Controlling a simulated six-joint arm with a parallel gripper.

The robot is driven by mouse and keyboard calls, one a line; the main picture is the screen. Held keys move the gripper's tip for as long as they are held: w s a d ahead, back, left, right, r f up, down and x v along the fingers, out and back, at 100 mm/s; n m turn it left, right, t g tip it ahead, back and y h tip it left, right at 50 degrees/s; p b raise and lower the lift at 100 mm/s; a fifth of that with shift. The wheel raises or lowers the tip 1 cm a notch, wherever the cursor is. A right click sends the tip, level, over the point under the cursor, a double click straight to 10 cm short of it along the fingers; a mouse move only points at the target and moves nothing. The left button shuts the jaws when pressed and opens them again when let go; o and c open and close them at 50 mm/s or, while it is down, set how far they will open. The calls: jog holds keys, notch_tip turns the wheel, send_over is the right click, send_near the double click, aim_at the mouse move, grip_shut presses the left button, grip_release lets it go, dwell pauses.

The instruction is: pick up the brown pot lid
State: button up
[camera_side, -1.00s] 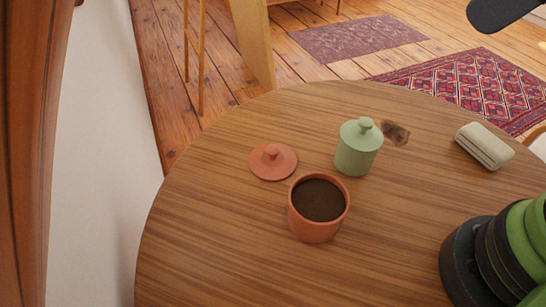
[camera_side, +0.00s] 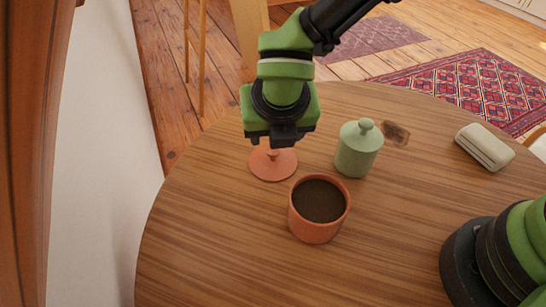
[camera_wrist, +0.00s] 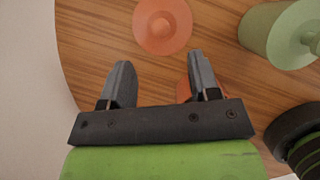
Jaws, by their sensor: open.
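The brown pot lid (camera_side: 273,164), a reddish-brown disc with a round knob, lies flat on the table to the left of the green pot. My gripper (camera_side: 280,141) is above it in the side view and hides part of its top edge and knob. I see no contact with the lid.
A reddish-brown pot (camera_side: 318,222) with dark contents stands just in front of the lid. A green lidded pot (camera_side: 356,154) stands to the right. A pale case (camera_side: 484,147) lies near the right edge of the wooden table (camera_side: 215,235), whose left front is clear.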

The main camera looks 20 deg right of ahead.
aim_at(273, 156)
jog(key=x, duration=0.9)
jog(key=shift+f, duration=0.2)
jog(key=shift+c, duration=0.4)
jog(key=c, duration=0.9)
